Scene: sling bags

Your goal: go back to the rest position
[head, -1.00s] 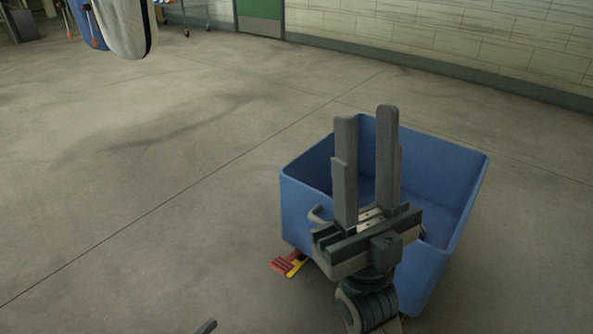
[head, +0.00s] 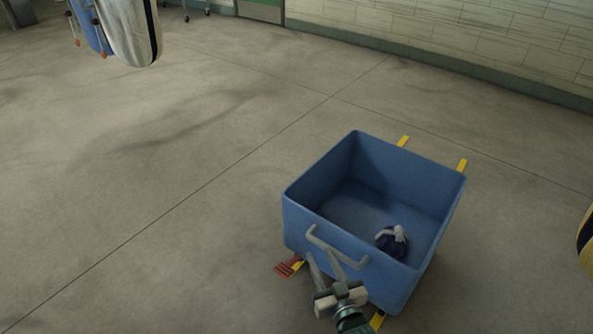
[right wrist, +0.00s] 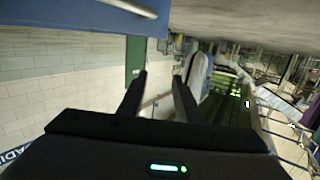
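My right gripper (head: 323,258) is in front of the near side of a blue open-topped bin, by its grey handle. It points up and away, and its two fingers stand apart with nothing between them. The right wrist view also shows the gripper (right wrist: 158,80) open and empty, with the bin's blue underside or wall at the top. I cannot tell whether the fingers touch the bin. My left gripper is not in view.
The blue bin (head: 300,213) stands on yellow floor markings and holds a dark blue and white bundle (head: 392,241). A red piece (head: 285,268) lies at its near left corner. Another striped item (head: 586,245) shows at the right edge. The floor at left is clear.

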